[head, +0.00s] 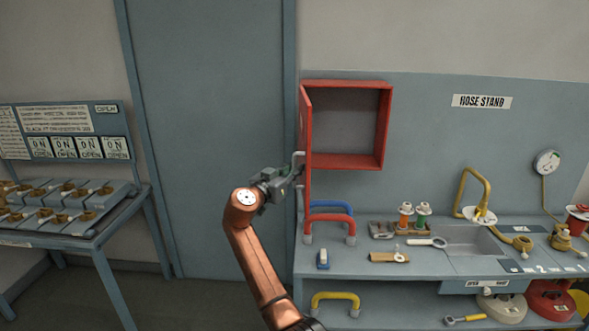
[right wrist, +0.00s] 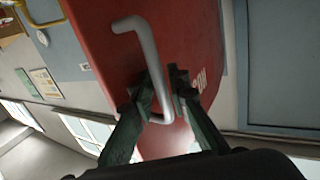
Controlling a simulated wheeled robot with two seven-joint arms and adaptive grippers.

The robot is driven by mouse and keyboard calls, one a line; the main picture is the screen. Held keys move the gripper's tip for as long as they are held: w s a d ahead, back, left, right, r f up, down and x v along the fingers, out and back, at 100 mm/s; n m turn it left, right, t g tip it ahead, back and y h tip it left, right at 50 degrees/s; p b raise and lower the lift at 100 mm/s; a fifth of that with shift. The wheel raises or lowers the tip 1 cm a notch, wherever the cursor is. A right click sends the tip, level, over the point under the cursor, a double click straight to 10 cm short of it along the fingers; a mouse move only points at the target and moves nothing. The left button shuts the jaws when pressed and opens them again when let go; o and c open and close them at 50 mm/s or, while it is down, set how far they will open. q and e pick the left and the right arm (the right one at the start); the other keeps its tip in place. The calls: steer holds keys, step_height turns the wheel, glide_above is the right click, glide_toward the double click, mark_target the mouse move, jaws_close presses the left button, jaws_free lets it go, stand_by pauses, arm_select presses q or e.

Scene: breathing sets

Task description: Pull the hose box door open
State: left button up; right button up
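The red hose box (head: 384,125) is on the wall, with its empty-looking inside showing. Its red door (head: 307,150) stands swung out, nearly edge-on in the head view, at the box's left side. The door also fills the middle of the right wrist view (right wrist: 95,45). A grey bar handle (right wrist: 145,48) is on the door's outer face; its upper end shows in the head view (head: 298,156). My right gripper (head: 296,176) is at the handle, its two dark fingers (right wrist: 162,90) closed on either side of the bar. My left gripper is not in view.
Below the box is a grey bench (head: 340,262) with blue and red handles, spools and a yellow spout. A tilted panel table (head: 70,235) stands at the left. A tall grey-blue door (head: 215,90) is behind my arm. The floor between is clear.

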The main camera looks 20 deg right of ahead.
steer(key=shift+r, duration=0.1)
steer(key=v, duration=1.2)
